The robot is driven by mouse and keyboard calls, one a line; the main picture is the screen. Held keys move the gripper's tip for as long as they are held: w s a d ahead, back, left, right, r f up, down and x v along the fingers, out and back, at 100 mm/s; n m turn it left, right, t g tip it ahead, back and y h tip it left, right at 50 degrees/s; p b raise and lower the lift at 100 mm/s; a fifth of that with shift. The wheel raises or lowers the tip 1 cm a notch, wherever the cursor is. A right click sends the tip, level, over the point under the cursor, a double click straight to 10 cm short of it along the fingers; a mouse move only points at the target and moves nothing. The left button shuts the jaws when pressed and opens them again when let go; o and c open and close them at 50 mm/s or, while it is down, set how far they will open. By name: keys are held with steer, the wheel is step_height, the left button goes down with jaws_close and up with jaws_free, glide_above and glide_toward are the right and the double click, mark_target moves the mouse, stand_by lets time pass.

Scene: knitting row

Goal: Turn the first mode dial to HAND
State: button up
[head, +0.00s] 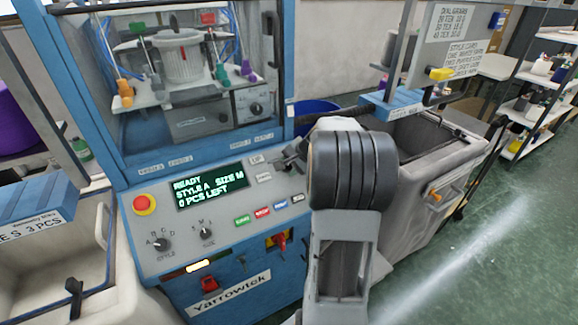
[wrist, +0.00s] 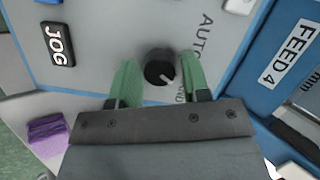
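The mode dial is a small round black knob (wrist: 160,70) with a white pointer mark, on the grey panel in the wrist view. The mark points to the lower right, toward lettering ending in "ND" that is partly hidden by the right finger. "AUTO" (wrist: 203,33) is printed to the upper right of the knob. My gripper (wrist: 158,80) is open, with one green finger on each side of the knob and small gaps visible between. In the head view my gripper (head: 291,157) is over the panel's right end, and the dial there is hidden by it.
A black JOG button (wrist: 58,45) is left of the dial in the wrist view. In the head view the panel also has a red stop button (head: 144,205), a display (head: 210,186), style and size knobs (head: 161,244), and several coloured buttons. A grey bin (head: 440,165) stands right.

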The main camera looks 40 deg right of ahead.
steer(key=shift+o, duration=1.3)
steer(key=v, duration=1.3)
steer(key=shift+s+r+b, duration=0.25)
steer(key=shift+r+b, duration=0.05)
